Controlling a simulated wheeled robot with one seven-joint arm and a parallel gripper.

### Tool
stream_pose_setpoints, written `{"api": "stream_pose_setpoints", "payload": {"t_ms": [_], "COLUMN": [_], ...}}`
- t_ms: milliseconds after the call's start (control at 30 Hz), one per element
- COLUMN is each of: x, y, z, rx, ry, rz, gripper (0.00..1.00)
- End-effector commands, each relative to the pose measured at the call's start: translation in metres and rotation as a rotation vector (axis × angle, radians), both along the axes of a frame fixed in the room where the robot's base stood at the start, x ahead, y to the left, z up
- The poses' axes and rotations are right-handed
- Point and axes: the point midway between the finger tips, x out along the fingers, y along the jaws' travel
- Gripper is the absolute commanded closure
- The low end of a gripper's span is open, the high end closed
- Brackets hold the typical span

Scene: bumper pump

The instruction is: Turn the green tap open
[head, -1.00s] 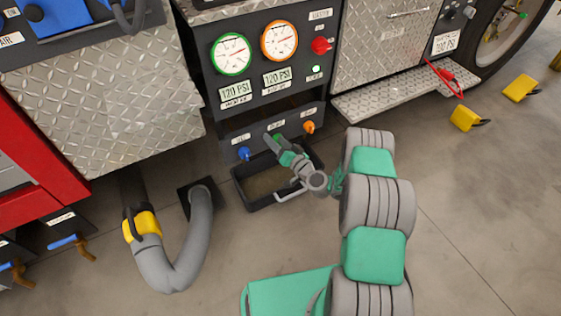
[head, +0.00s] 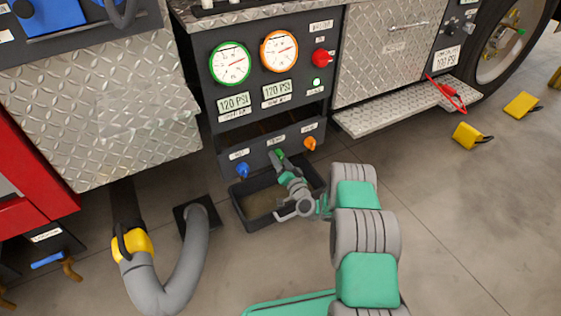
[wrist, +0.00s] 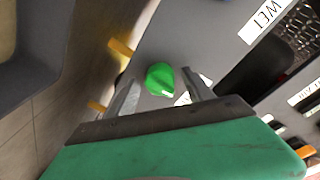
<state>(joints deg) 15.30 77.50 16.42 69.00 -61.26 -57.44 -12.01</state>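The green tap (wrist: 160,79) is a small green knob on the dark lower panel. In the wrist view it lies between and just beyond my open fingers. In the head view the green tap (head: 279,155) shows as a small green spot at the tip of my gripper (head: 276,158), partly hidden by it. My gripper (wrist: 158,92) also shows in the wrist view, with its two fingers spread to either side of the knob. I cannot see either finger touching it.
A blue tap (head: 242,171) sits to the left and an orange tap (head: 310,143) to the right on the same panel. A black tray (head: 240,208) stands on the floor below. A grey hose (head: 195,255) with a yellow coupling lies at left.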

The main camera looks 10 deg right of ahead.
Motion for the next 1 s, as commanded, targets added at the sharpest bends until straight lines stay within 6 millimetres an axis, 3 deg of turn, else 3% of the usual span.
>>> {"api": "stream_pose_setpoints", "payload": {"t_ms": [700, 1000], "x": [-0.0001, 0.0001], "y": [0.0000, 0.0000], "z": [0.0003, 0.0006], "rx": [-0.001, 0.025], "ry": [-0.001, 0.008], "rz": [0.001, 0.001], "gripper": [0.99, 1.00]}}
